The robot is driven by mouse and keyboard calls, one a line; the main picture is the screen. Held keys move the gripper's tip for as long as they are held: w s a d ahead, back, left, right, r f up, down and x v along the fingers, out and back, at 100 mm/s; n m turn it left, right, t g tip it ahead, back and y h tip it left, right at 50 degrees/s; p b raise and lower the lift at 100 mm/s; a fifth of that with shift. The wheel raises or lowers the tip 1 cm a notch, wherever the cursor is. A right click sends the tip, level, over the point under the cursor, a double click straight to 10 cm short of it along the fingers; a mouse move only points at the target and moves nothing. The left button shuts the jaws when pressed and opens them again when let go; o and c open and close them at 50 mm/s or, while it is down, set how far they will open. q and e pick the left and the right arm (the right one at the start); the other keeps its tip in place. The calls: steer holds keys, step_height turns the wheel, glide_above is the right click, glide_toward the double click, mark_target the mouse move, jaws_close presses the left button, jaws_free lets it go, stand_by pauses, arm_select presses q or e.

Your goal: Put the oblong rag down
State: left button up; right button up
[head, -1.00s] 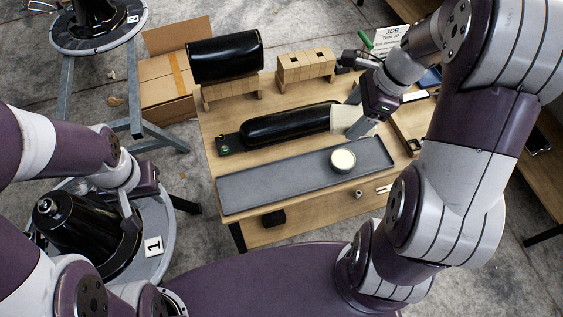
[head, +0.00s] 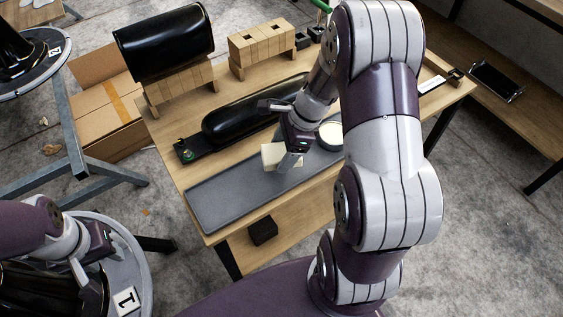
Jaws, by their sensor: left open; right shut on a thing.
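The oblong rag (head: 270,155) is a pale cream folded pad over the middle of the long grey tray (head: 225,199). My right gripper (head: 283,157) is shut on it from above. I cannot tell whether the rag touches the tray. A round tin with a cream top (head: 330,134) stands right of the rag at the tray's right part, partly hidden by my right arm. My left gripper (head: 92,264) is open at the lower left, beside the round stand with the number 1 tag (head: 125,301).
A long black pad (head: 240,121) lies behind the tray on the wooden table (head: 170,150). A black cushion (head: 165,42) rests on wooden blocks behind it, beside another slotted wooden block (head: 262,43). A cardboard box (head: 108,105) stands left. The tray's left part is bare.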

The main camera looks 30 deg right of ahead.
steer(key=f, duration=0.2)
steer(key=f+b, duration=0.1)
steer(key=f, duration=0.1)
steer(key=shift+w+a+f, duration=0.1)
steer(key=shift+w+f, duration=0.1)
steer(key=shift+r, duration=0.1)
